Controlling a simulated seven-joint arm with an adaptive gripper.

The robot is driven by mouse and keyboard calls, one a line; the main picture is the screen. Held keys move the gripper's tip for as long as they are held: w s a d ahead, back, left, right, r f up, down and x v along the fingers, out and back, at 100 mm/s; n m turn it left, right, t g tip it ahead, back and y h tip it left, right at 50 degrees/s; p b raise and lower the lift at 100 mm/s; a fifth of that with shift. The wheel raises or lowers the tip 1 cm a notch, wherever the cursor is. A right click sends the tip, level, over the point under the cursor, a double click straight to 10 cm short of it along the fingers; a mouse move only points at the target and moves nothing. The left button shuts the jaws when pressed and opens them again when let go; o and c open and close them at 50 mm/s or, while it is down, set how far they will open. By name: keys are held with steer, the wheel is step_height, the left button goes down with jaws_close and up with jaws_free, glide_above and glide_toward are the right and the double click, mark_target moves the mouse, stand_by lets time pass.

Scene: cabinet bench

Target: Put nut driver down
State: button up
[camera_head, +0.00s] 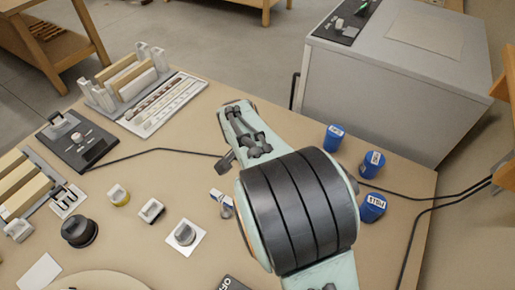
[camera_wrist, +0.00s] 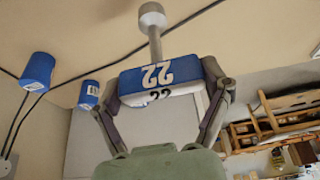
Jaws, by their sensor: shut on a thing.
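The nut driver (camera_wrist: 160,76) has a blue and white handle marked 22 and a grey metal shaft ending in a round socket. In the wrist view, my gripper (camera_wrist: 163,88) is shut around the handle, one finger on each side. The shaft points away from my gripper, with the tan bench top behind the socket. Whether the socket touches the bench cannot be told. In the head view, my arm hides most of the grip area.
Blue containers (camera_head: 372,163) stand at the bench's right, near a grey cabinet (camera_head: 400,75). A small blue-and-white object (camera_head: 222,203) shows beside my arm. Left are a dark control box (camera_head: 76,140), a slotted rack (camera_head: 155,100) and a black knob (camera_head: 79,232). A black cable crosses the bench.

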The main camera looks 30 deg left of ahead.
steer(key=s+d+r, duration=0.3)
steer(key=s+d, duration=0.1)
steer(key=s, duration=0.1)
steer(key=s+a+n+g+y, duration=0.3)
steer(key=s+a+n+y, duration=0.1)
steer(key=s+a+n, duration=0.8)
steer(key=shift+n, duration=0.7)
steer(key=shift+w+a+f, duration=1)
steer(key=shift+a+f, duration=0.8)
steer(key=shift+f, duration=0.3)
steer(key=shift+w+a+f, duration=1.05)
steer(key=shift+a+f, duration=0.75)
steer(key=shift+f, duration=0.3)
steer(key=shift+w+a+f, duration=1)
steer(key=shift+a+f, duration=0.8)
steer(key=shift+f, duration=0.3)
steer(key=o, duration=1.2)
steer(key=shift+f, duration=0.15)
steer(key=shift+c, duration=0.2)
